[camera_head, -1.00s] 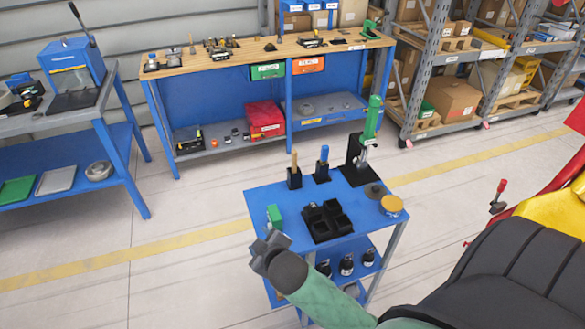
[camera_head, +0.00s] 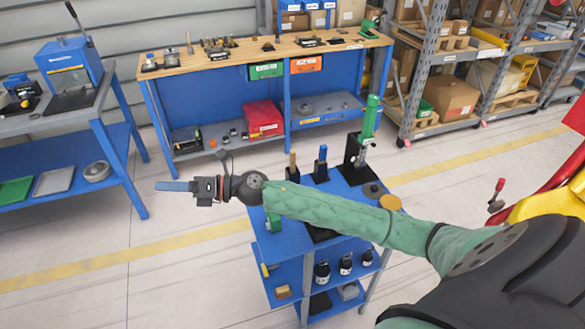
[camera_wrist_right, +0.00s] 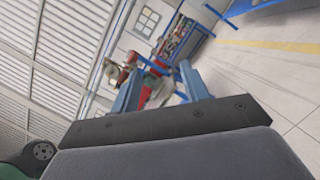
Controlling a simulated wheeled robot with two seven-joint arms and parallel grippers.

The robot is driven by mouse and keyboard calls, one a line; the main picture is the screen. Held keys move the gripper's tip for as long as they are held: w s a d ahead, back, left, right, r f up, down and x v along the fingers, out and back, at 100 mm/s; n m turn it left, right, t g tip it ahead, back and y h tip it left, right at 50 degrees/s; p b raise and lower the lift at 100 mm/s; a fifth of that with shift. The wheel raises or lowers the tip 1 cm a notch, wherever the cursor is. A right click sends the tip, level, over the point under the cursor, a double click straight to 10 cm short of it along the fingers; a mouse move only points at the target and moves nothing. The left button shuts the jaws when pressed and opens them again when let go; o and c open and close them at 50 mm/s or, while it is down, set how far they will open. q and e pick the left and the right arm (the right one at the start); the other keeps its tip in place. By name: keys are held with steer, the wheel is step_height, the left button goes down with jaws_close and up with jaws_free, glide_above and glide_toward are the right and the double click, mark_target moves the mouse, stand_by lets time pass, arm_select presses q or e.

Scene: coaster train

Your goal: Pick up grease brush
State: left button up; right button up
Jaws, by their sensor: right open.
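On the blue cart (camera_head: 283,248), a brown-handled tool (camera_head: 292,160) stands upright in a black holder, beside a blue-handled tool (camera_head: 322,154) in another black holder. The brown-handled one may be the grease brush, but its bristles are hidden. My right arm reaches across in front of the cart and hides part of its top. My right gripper (camera_head: 160,186) points left, beyond the cart's left edge and away from both tools. In the right wrist view its blue fingers (camera_wrist_right: 160,88) are apart with nothing between them. My left gripper is not in view.
A green press-like tool (camera_head: 370,120) stands at the cart's back right. Bottles (camera_head: 322,272) stand on its lower shelf. A wooden-topped workbench (camera_head: 250,52) is behind, another bench (camera_head: 75,108) at left. Open floor lies between them.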

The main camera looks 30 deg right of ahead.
steer(key=w+d+f+n+g+h, duration=0.1)
steer(key=d+f+n+g+h, duration=0.3)
steer(key=n, duration=0.3)
steer(key=n+g+h, duration=0.4)
steer(key=n+h, duration=0.1)
steer(key=h, duration=0.9)
glide_above(293, 151)
steer(key=shift+d+f, duration=0.1)
steer(key=shift+f, duration=0.6)
steer(key=shift+s+d+f, duration=0.1)
steer(key=shift+d+f, duration=0.05)
steer(key=shift+f+p, duration=0.4)
steer(key=shift+p, duration=0.05)
steer(key=shift+f, duration=0.75)
steer(key=f+p, duration=0.4)
steer(key=shift+w+a, duration=0.2)
steer(key=shift+w, duration=0.05)
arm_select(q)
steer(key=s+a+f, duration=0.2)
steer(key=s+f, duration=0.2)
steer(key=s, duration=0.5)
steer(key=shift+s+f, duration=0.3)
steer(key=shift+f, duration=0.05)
arm_select(e)
steer(key=shift+f, duration=0.6)
